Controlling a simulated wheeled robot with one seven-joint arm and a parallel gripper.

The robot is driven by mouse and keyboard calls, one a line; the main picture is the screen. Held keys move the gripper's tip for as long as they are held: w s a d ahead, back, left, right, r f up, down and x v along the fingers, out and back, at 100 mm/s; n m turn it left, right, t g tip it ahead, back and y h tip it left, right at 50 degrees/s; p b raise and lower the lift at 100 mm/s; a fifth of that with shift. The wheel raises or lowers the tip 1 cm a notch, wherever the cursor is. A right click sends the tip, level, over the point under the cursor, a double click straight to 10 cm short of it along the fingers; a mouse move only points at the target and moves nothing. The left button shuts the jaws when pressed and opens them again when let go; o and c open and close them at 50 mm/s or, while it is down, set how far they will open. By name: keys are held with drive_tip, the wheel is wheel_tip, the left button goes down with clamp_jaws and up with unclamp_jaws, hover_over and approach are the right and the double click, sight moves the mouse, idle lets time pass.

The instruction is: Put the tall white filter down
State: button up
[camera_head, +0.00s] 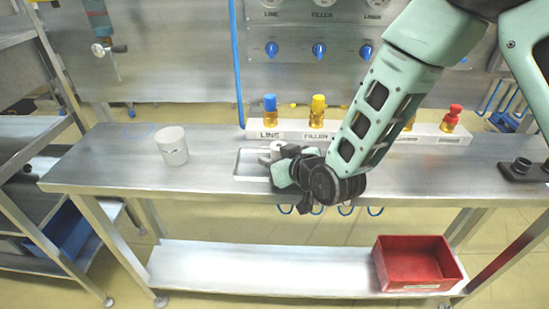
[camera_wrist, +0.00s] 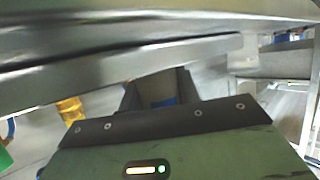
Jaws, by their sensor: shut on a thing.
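My gripper (camera_head: 281,164) is low over the shallow metal tray (camera_head: 246,178) on the bench. It is shut on a whitish cylinder, the tall white filter (camera_head: 278,147), whose top shows just behind the dark fingers. Its lower part is hidden by my gripper, so I cannot tell whether it touches the tray. In the wrist view my gripper (camera_wrist: 158,88) shows two dark fingers at the lower middle; the filter cannot be made out clearly there.
A white cup (camera_head: 172,147) stands on the bench left of the tray. A white valve rail (camera_head: 358,131) with blue, yellow and red caps runs behind the tray. A red bin (camera_head: 416,285) sits on the lower shelf. The bench between cup and tray is clear.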

drive_tip(key=shift+f, duration=0.15)
drive_tip(key=shift+f, duration=0.15)
drive_tip(key=o, duration=1)
drive_tip(key=shift+r, duration=0.2)
